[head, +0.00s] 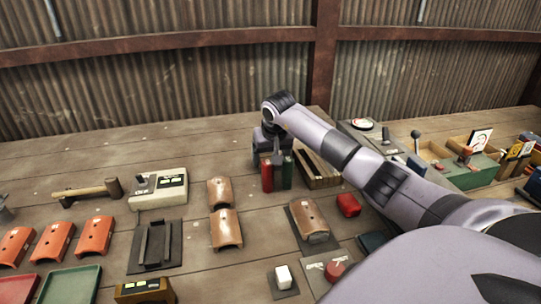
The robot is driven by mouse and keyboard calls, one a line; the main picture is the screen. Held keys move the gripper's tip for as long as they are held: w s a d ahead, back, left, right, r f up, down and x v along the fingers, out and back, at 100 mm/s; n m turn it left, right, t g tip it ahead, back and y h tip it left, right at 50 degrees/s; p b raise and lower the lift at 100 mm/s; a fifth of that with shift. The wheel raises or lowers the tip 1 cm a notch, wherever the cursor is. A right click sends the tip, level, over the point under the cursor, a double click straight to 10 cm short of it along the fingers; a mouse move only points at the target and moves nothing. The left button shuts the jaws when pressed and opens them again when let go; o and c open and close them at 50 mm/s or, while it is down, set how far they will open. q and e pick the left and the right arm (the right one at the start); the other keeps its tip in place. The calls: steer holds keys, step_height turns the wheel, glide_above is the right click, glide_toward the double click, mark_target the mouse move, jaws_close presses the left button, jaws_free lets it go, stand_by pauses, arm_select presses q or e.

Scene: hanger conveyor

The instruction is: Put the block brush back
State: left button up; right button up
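I cannot pick out the block brush with certainty. My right arm reaches in from the right, and its gripper (277,160) points down at the middle of the table. Its fingertips are small and partly hidden among a red upright piece (267,176), a green upright piece (288,173) and something dark between them. I cannot tell whether it holds anything. A slatted wooden tray (320,178) lies just right of these pieces, partly behind my arm. A black holder with raised sides (153,244) sits empty at the left centre. My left gripper is not in view.
A hammer (92,191) and a cream control box (158,193) lie at left. Orange curved tiles (53,241) and brown ones (226,229) spread across the table. A red block (348,204) sits close to my arm. Wooden bins (437,150) stand at right. The back left is clear.

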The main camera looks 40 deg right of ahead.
steer(key=o, duration=0.9)
steer(key=shift+c, duration=0.2)
steer(key=v, duration=0.7)
steer(key=shift+b, duration=0.35)
steer(key=shift+r, duration=0.1)
